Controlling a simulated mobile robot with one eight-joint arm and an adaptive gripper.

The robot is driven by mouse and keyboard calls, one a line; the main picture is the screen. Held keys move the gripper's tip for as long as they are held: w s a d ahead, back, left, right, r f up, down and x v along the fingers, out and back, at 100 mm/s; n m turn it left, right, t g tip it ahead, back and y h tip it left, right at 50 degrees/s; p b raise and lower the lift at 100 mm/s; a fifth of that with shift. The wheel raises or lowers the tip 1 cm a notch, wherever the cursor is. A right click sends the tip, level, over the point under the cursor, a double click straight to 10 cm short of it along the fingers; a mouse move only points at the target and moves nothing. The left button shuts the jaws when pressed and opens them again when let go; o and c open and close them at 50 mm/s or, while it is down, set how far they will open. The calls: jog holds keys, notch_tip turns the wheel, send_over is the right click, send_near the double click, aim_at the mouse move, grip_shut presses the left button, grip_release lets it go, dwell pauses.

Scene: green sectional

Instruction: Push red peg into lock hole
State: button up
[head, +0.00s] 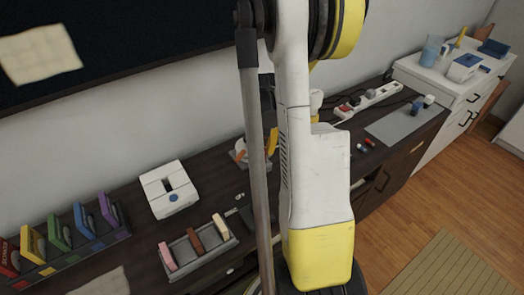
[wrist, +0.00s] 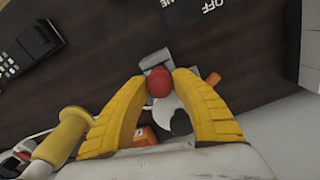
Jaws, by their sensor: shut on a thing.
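In the wrist view, my gripper (wrist: 159,86) has its two yellow fingers closed on the rounded head of the red peg (wrist: 159,82). A grey metal piece (wrist: 155,60), possibly the lock, lies directly beyond the peg on the dark table. The peg's lower part is hidden, so I cannot tell whether it is in a hole. In the head view, my white and yellow arm covers the middle, and the fingertips and the held peg cannot be made out.
The wrist view shows a dark device (wrist: 30,45) at upper left, a black "OFF" item (wrist: 205,15) at the top and an orange object (wrist: 145,136) between the fingers. The head view shows a power strip (head: 368,102), a white box (head: 170,189) and a grey tray (head: 199,247).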

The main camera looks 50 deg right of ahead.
jog(key=shift+f+b, duration=0.7)
jog(key=shift+f, duration=0.2)
jog(key=o, duration=1.2)
jog(key=shift+r, duration=0.1)
jog(key=shift+r, duration=0.1)
notch_tip(320, 180, up, 12)
jog(key=shift+f, duration=0.1)
